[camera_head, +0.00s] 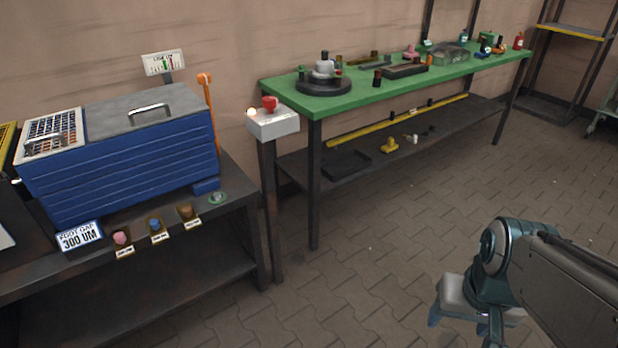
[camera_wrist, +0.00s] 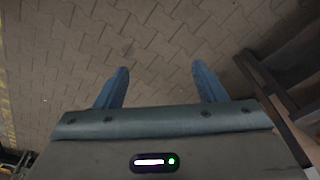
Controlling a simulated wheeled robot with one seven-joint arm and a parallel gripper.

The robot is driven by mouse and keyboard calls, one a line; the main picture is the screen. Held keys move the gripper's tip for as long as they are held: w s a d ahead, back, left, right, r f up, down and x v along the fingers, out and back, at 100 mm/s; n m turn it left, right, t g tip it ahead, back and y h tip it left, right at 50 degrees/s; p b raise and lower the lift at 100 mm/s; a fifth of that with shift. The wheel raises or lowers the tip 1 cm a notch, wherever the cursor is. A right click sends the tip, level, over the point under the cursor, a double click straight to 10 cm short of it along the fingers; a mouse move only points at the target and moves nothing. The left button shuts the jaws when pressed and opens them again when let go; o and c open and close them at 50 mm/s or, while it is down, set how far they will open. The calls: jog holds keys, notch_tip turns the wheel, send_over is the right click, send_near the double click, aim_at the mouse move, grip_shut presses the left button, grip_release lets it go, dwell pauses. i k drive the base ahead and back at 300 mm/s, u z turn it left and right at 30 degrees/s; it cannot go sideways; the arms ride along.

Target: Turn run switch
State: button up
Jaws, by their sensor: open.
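A light grey control box (camera_head: 273,124) stands on a dark post between the two benches. On its top are a red knob (camera_head: 269,103) and a small pale round lamp or button (camera_head: 252,112). An orange lever (camera_head: 206,88) stands upright at the right end of the blue machine (camera_head: 125,165). No readable label shows which of these is the run switch. My gripper (camera_head: 462,323) is at the lower right of the head view, far from the control box. In the wrist view my gripper (camera_wrist: 160,72) is open and empty above the floor.
The dark left bench (camera_head: 250,235) carries the blue machine, a "300 UM" sign (camera_head: 79,237) and several small coloured pieces in front. The green bench (camera_head: 345,104) behind holds parts and tools. Paved floor (camera_head: 390,230) between my arm and the benches is clear.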

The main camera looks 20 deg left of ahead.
aim_at(269, 102)
jog(key=k, duration=0.65)
jog(key=u, duration=0.55)
jog(key=i, duration=1.35)
jog(key=z, duration=0.55)
